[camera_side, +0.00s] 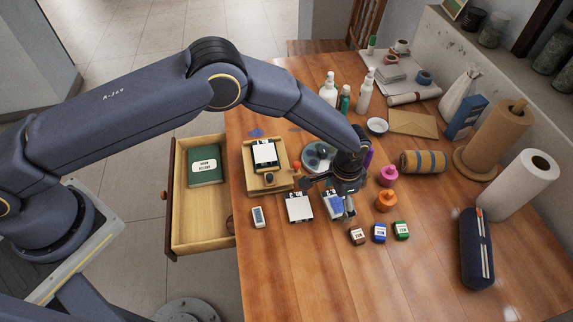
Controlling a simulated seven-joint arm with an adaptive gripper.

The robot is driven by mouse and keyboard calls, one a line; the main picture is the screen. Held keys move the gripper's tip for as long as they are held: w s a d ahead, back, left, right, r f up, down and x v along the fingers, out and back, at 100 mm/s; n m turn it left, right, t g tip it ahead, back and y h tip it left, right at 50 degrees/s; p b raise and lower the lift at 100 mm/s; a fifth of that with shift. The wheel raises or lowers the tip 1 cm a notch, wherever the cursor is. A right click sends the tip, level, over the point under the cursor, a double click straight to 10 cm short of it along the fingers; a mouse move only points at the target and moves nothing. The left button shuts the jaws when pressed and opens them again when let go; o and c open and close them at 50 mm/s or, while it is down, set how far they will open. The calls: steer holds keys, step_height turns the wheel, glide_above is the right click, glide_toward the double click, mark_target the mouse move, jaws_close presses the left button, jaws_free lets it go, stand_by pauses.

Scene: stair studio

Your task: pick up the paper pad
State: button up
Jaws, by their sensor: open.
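My gripper (345,207) is open and points down at the table. Its fingers are close to a small white-and-blue pad (331,204), which they partly hide; I cannot tell whether they touch it. A white pad with a dark top edge (299,208) lies flat just left of that one. A similar white pad (265,155) rests on a wooden tray (256,185) farther back. Which of these is the paper pad is not clear from this view.
Small brown (357,236), blue (379,233) and green (401,230) containers stand right of my gripper, with orange (386,200) and pink (388,175) bottles behind. An open drawer (183,224) holds a green book (205,166). The front of the table is clear.

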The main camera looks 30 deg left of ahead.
steer(key=c, duration=1)
steer(key=shift+r, duration=0.15)
